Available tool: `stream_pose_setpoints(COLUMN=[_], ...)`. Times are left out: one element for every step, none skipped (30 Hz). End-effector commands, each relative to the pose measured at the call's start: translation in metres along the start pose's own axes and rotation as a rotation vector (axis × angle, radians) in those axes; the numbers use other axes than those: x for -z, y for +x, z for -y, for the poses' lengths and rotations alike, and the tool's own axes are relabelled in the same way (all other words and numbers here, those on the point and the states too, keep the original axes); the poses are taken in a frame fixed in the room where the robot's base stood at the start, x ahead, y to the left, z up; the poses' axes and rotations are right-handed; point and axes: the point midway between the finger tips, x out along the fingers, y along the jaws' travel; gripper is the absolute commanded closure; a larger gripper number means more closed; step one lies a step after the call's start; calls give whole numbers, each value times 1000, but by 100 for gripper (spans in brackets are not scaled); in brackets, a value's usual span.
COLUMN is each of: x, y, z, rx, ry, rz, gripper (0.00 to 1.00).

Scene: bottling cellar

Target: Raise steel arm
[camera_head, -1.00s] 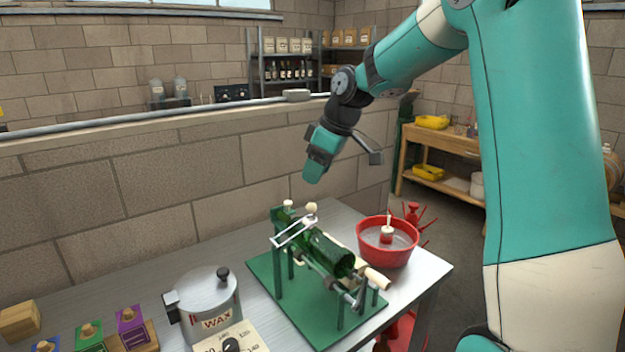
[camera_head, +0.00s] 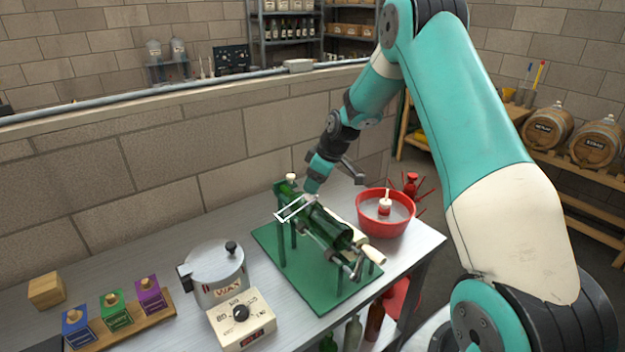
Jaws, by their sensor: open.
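A green stand (camera_head: 318,274) on the metal table holds a dark green bottle (camera_head: 329,228) lying on its side. A bright steel arm (camera_head: 290,209), a thin U-shaped frame, lies low across the bottle's neck end. My gripper (camera_head: 311,190) points down at the right end of this steel arm, close over the bottle. It is open. The pale knob at that end is mostly hidden by my gripper, and I cannot tell whether the fingers touch it.
A red bowl (camera_head: 369,217) with a pale liquid stands right of the stand. A wax pot (camera_head: 216,275), a dial box (camera_head: 243,320) and a wooden rack (camera_head: 165,301) with coloured stamps stand left. A block wall (camera_head: 150,170) runs behind the table.

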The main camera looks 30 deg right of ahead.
Motion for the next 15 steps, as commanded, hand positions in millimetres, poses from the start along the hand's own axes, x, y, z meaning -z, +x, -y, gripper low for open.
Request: stream_pose_setpoints(x=[1,1,1,1,1,1,1,0,0,0,0,0,0,0,0], y=[5,8,12,15,16,18,19,20,20,21,21,21,21,21,21], z=[0,0,0,0,0,0,0,0,0,0,0,0,0,0,0], rx=[3,2,2,2,1,1,1,0,0,0,0,0,0,0,0], ry=[0,0,0,0,0,-1,-1,-1,-1,0,0,0,0,0,0], rz=[2,1,1,1,0,0,0,0,0,-1,-1,-1,-1,-1,-1], gripper=[46,46,46,46,46,46,46,46,46,46,46,46,46,46,46])
